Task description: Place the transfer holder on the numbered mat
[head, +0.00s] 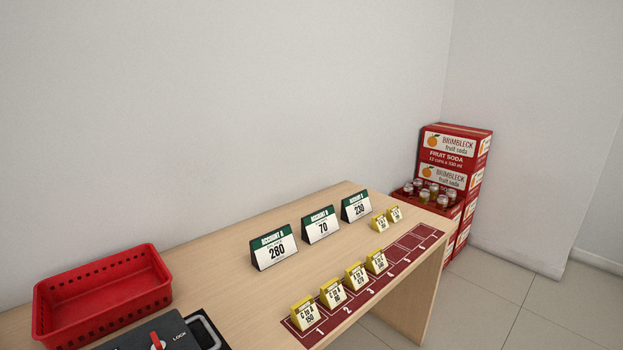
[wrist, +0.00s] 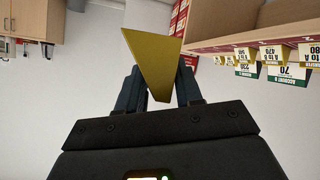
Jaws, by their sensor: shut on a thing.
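In the wrist view my gripper (wrist: 160,90) is shut on a yellow wedge-shaped transfer holder (wrist: 152,50). It is held clear of the table, with its printed face turned out of sight. My gripper does not show in the head view. The dark red numbered mat (head: 345,308) lies along the table's front edge. Several yellow transfer holders stand on its near part, the first being the "C to A 150" holder (head: 305,314) at square 1. The mat's far squares look bare.
Account signs reading 280 (head: 273,248), 70 (head: 321,225) and 230 (head: 356,207) stand behind the mat. A red basket (head: 103,290) and a dark box (head: 160,334) are at left. Soda cartons (head: 455,150) stand beyond the table's far end.

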